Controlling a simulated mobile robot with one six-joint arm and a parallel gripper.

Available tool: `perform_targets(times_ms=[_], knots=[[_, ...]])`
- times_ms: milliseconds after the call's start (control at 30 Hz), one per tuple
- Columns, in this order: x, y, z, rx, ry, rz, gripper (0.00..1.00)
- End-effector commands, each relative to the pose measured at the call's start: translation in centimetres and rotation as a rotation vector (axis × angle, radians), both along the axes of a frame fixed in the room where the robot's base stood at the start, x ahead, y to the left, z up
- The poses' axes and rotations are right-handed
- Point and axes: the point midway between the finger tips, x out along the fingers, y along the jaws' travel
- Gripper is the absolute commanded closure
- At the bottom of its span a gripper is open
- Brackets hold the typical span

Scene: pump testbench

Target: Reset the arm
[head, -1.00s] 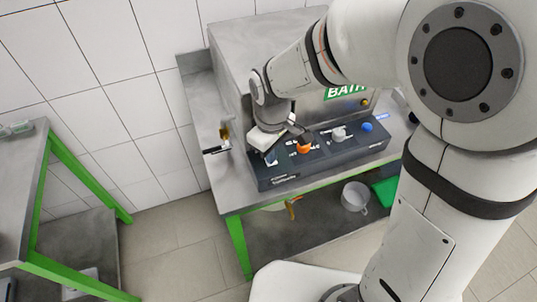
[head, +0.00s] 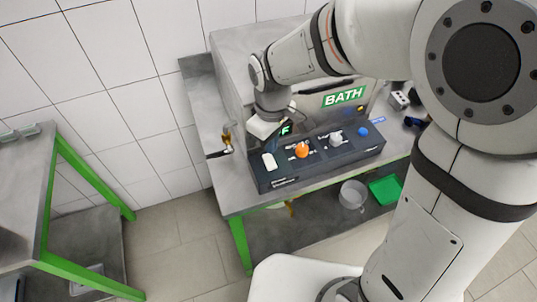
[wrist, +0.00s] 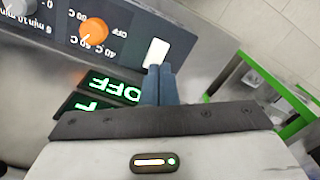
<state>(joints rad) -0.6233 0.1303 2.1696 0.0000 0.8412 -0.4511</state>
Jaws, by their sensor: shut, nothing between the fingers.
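My gripper (wrist: 158,85) is shut and empty, its two blue-grey fingers together in the wrist view. In the head view my white hand (head: 263,128) is just behind the left part of the bath's dark control panel (head: 325,165), and its fingertips are hidden there. In the wrist view the fingertips overlap the area beside the white rocker switch (wrist: 157,52); I cannot tell whether they touch anything. The arm is stretched out over the bench, bent down at the wrist.
A small tap (head: 226,140) stands left of the bath. A green-legged table (head: 75,165) is at far left, with floor between.

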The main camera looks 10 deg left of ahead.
Motion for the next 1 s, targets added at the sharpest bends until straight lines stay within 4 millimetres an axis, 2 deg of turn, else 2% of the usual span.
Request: perform_targets(times_ms=[67, 667, 767, 833, 1000], knots=[[0.0, 0.0, 0.7, 0.0, 0.0, 0.0, 1.0], [0.0, -0.4, 0.9, 0.003, -0.004, -0.014, 1.0], [0.2, -2.0, 1.8, 0.012, -0.017, -0.073, 1.0], [0.3, -3.9, 2.9, 0.024, -0.035, -0.146, 1.0], [-0.6, -10.4, 6.0, 0.064, -0.098, -0.409, 1.0]])
